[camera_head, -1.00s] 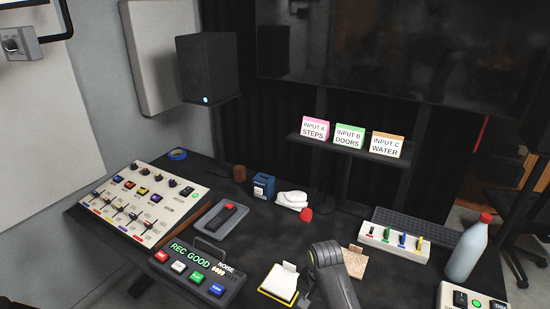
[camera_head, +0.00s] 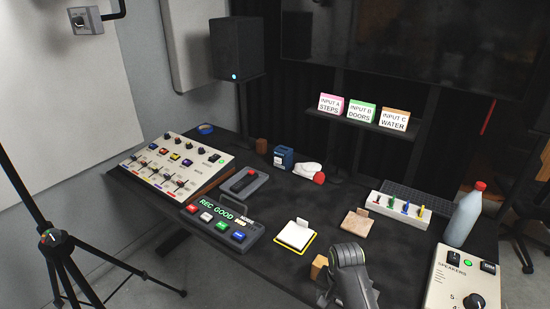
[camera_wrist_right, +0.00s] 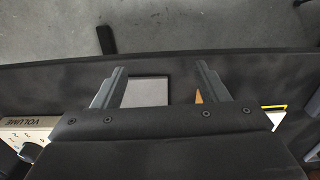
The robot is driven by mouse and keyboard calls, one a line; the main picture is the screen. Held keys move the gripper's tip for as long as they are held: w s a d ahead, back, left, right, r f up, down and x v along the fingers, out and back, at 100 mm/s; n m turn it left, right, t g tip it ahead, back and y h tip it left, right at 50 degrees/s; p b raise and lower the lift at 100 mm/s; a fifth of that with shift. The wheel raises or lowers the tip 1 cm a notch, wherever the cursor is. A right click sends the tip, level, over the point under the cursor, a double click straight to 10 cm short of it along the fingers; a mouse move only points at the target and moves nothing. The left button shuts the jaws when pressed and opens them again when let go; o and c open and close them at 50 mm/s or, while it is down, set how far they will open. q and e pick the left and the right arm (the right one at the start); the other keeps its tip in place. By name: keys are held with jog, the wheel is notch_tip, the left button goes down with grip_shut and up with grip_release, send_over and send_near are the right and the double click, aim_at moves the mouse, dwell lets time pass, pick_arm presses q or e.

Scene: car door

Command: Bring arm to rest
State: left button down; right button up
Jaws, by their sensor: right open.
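My right arm (camera_head: 350,272) shows at the bottom of the head view, in front of the desk's near edge and left of the speaker panel. In the right wrist view my right gripper (camera_wrist_right: 158,82) has its two fingers spread apart with nothing held between them. A flat grey square (camera_wrist_right: 149,91) lies beyond the gap between the fingers; I cannot tell what it is. A small wooden block (camera_head: 319,267) stands just left of the arm in the head view. My left gripper is not in view.
The dark desk (camera_head: 290,205) carries a mixer (camera_head: 180,165), a REC GOOD button box (camera_head: 222,222), a yellow-edged pad (camera_head: 296,235), a tan pad (camera_head: 357,222), a bottle (camera_head: 466,214) and a SPEAKERS panel (camera_head: 460,280). A tripod (camera_head: 57,238) stands at left.

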jog(key=s+d+f+n+b, duration=0.1)
jog(key=s+d+f, duration=0.3)
jog(key=f, duration=0.5)
jog(key=s+d+f+n, duration=0.1)
jog(key=s+f, duration=0.5)
jog(key=f, duration=0.2)
jog(key=s+d+f+n+b, duration=0.1)
jog(key=s+d+f, duration=0.2)
jog(key=s+f, duration=0.45)
pick_arm(q)
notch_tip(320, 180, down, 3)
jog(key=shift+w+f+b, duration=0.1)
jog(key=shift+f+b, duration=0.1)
jog(key=shift+b, duration=0.4)
pick_arm(e)
jog(key=s+d+f+n, duration=0.1)
jog(key=s+f, duration=0.3)
jog(key=s, duration=0.4)
jog(key=s+d+f+n, duration=0.1)
jog(key=s+d+f, duration=0.2)
jog(key=s, duration=0.6)
jog(key=s+d+f+n+t+h, duration=0.1)
jog(key=s+d+f, duration=0.1)
jog(key=s+f, duration=0.3)
jog(key=s, duration=0.3)
jog(key=shift+s+d+f, duration=0.25)
jog(key=shift+d+f, duration=0.05)
